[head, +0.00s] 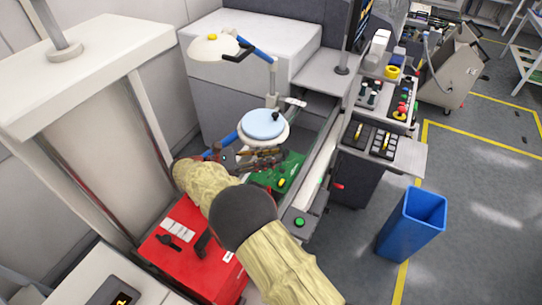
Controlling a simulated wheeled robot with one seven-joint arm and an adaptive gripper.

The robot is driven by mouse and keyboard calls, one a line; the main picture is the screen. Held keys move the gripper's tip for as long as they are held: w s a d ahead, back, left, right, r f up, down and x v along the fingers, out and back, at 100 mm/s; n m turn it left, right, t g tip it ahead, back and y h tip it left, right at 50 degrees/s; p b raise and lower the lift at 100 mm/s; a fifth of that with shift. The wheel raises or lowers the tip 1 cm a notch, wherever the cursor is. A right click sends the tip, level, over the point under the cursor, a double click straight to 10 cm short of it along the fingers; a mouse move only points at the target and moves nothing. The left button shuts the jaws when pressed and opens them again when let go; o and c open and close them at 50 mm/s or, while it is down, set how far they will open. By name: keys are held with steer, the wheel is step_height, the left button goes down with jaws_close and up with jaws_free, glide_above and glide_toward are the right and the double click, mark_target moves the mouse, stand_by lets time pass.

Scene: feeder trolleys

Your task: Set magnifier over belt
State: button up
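The magnifier (264,125) has a round head with a pale blue top and a white rim, on a blue arm (224,142). Its head is at the middle of the head view, over the near end of the line and the green board (289,168). My gripper (262,158) is at the near underside of the head, partly hidden by it and by my arm. I cannot tell whether it touches the magnifier or how its fingers stand. The belt (322,150) seems to run along the narrow track right of the head; much of its surface is hidden.
A white lamp (212,47) on a blue arm stands behind the magnifier. A red box (180,240) is at the near left. Button panels (372,140) line the right side. A blue bin (412,225) stands on the open floor at right.

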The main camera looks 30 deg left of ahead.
steer(key=shift+a, duration=0.1)
steer(key=v, duration=0.7)
steer(key=shift+s, duration=0.15)
stand_by(0.6)
